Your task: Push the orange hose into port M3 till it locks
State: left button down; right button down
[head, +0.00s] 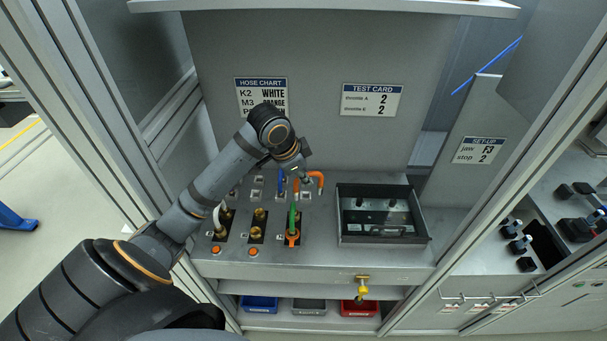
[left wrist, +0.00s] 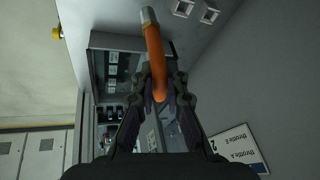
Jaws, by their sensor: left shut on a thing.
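The orange hose (head: 319,179) is a short bent tube above the back of the grey panel (head: 322,226). My left gripper (head: 305,178) is shut on it. I cannot tell whether that end is seated. Brass ports (head: 256,232) stand in dark plates on the panel. Their labels are too small to read, so I cannot tell which is M3. My right gripper is not in view.
An open black tray (head: 343,239) is at right. My arm partly covers the hose chart (head: 261,84). Blue (head: 258,304) and red (head: 359,309) bins sit below.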

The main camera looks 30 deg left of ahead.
pick_arm(q)
jog(key=s+a+f+n+g+y+p, duration=0.1)
jog(key=s+a+n+y+p, duration=0.4)
jog(key=n, duration=0.9)
jog(key=s+a+g+p, duration=0.1)
jog(key=s+a+p, duration=0.2)
jog(key=s+a, duration=0.2)
jog(key=shift+a+f, duration=0.2)
jog(key=shift+a, duration=0.05)
jog(key=shift+s+f, duration=0.15)
notch_tip(320, 180, down, 9)
jog(key=b, duration=1)
jog(key=shift+f, duration=0.2)
jog(key=shift+f+b, duration=0.35)
jog(key=shift+f, duration=0.1)
jog(key=c, duration=1.3)
grip_release()
